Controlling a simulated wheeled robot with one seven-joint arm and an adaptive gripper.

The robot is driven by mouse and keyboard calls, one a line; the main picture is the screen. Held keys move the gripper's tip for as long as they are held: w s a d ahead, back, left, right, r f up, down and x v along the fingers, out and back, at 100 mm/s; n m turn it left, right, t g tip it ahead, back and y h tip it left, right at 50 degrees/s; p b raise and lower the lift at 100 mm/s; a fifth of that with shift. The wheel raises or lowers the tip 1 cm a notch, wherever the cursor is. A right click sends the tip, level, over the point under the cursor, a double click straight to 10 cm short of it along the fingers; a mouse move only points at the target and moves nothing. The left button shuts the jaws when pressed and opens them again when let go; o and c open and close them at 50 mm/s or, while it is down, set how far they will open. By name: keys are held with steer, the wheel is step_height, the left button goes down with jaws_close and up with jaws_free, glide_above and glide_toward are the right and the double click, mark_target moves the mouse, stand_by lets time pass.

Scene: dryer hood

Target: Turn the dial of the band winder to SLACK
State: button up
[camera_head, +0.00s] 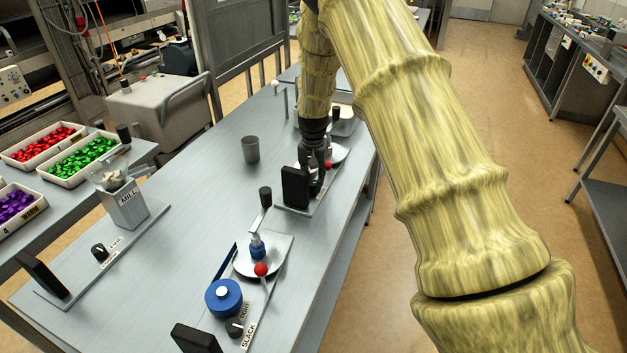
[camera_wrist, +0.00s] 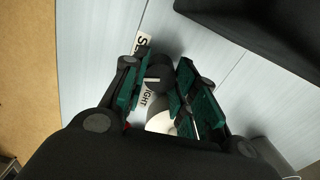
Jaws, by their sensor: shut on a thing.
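In the wrist view, a black dial (camera_wrist: 156,75) with a white pointer line sits between my gripper's (camera_wrist: 162,82) green-padded fingers, which are shut on it. A label starting "SL" (camera_wrist: 141,44) lies on one side and a label ending "IGHT" (camera_wrist: 152,100) on the other. The pointer line lies roughly crosswise, not clearly at either label. In the head view, my gripper (camera_head: 315,172) is down at the farther device on the bench, and hides its dial. A similar nearer device has a blue spool (camera_head: 223,298) and a dial (camera_head: 235,327) with SLACK and TIGHT labels.
A black block (camera_head: 295,187) stands close beside my gripper. A grey cup (camera_head: 251,149) and a mill (camera_head: 126,203) stand to the left. Bare bench lies between.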

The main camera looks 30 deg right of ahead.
mark_target(313, 182)
steer(key=shift+m, duration=2.1)
steer(key=o, duration=1)
steer(key=shift+r, duration=0.1)
step_height(313, 182, up, 12)
steer(key=shift+f, duration=0.1)
steer(key=shift+p, duration=0.3)
